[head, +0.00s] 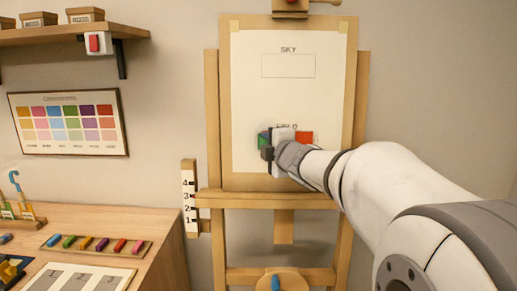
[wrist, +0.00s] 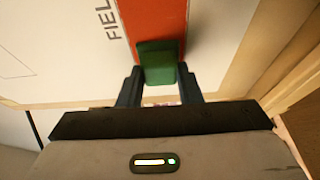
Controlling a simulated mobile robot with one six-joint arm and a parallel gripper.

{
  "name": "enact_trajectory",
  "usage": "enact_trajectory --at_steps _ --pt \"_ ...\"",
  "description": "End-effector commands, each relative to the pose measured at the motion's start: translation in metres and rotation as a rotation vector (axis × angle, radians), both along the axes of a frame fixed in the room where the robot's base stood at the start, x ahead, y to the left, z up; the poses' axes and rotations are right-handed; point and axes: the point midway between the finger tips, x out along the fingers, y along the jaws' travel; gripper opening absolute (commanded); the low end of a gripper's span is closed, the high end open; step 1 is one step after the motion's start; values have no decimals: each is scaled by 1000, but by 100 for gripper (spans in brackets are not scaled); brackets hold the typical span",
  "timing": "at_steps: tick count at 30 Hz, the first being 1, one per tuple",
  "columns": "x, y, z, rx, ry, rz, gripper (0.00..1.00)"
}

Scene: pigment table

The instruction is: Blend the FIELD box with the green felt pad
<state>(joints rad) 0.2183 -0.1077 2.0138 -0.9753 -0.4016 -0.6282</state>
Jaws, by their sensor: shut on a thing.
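The paper (head: 245,110) on the easel has an empty SKY box (head: 288,66) near its top. Below it the FIELD box (head: 304,137) shows red-orange at its right end; my gripper and arm hide much of the rest. In the wrist view the FIELD box (wrist: 150,22) is a red-orange band beside the FIELD lettering. The green felt pad (wrist: 157,62) is between the fingers of my gripper (wrist: 160,85), which is shut on it. The pad overlaps the red-orange band; whether it touches the paper I cannot tell. The pad also shows in the head view (head: 263,141).
The wooden easel (head: 212,120) holds the paper, with a ledge (head: 265,201) below. A numbered scale (head: 189,199) stands at its left. A desk (head: 165,230) at the lower left bears a tray of coloured sticks (head: 97,244). A colour chart (head: 68,123) and shelf (head: 60,36) are on the wall.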

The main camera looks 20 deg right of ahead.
Motion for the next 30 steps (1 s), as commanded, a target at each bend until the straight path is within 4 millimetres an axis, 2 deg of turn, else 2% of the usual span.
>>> enact_trajectory --at_steps 4,10,24,30 --pt "3 11 -2 0 0 2 3" --pt "4 14 0 1 0 1 3" --pt "-2 -12 0 2 2 -2 3" --pt "-3 -16 0 2 2 -1 3"
